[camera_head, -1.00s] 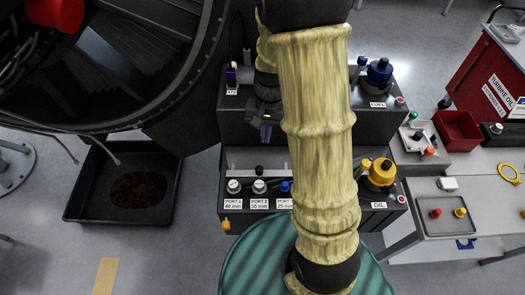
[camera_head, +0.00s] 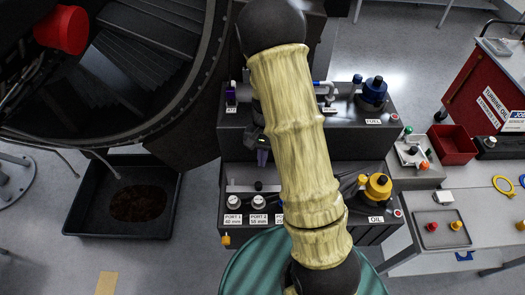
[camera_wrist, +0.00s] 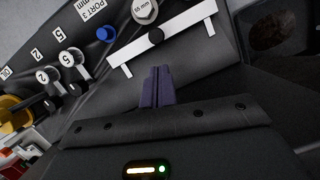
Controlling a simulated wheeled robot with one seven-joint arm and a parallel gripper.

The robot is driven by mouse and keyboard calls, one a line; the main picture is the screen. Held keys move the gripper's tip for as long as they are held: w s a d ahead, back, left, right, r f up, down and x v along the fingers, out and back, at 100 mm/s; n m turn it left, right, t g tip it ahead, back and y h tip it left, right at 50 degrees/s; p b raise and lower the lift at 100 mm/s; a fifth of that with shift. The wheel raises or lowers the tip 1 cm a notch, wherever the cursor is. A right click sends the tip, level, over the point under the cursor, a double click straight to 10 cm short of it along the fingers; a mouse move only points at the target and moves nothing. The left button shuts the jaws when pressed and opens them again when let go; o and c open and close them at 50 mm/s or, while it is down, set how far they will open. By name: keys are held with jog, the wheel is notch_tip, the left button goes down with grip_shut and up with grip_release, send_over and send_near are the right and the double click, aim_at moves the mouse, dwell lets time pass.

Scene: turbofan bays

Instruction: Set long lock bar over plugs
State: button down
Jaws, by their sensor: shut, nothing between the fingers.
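The lock bar is pale, with a black knob; it shows in the wrist view (camera_wrist: 187,23) and in the head view (camera_head: 241,188). It lies on the console ledge just behind the row of port plugs. The plugs are port 1 (camera_head: 233,201), port 2 (camera_head: 258,201) and a blue one at port 3 (camera_wrist: 106,34), which my arm mostly hides in the head view. My gripper (camera_wrist: 158,70) has purple fingers pressed together with nothing between them. It also shows in the head view (camera_head: 262,157), beyond the bar and apart from it.
The console carries a yellow oil cap (camera_head: 378,186) and a blue fuel cap (camera_head: 374,89) on the right. A black drip tray (camera_head: 85,220) lies on the floor at left, beneath the engine. A side table (camera_head: 440,222) stands at right, with a red bin (camera_head: 452,144) near it.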

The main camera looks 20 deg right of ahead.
jog(key=p+x, duration=0.1)
jog(key=x, duration=0.5)
jog(key=shift+s+a+b, duration=0.15)
jog(key=shift+s, duration=0.35)
jog(key=shift+s+a+b, duration=0.15)
jog(key=shift+s, duration=0.4)
jog(key=p+v, duration=0.8)
jog(key=v, duration=0.2)
jog(key=shift+w+b, duration=0.15)
jog(key=shift+b, duration=0.4)
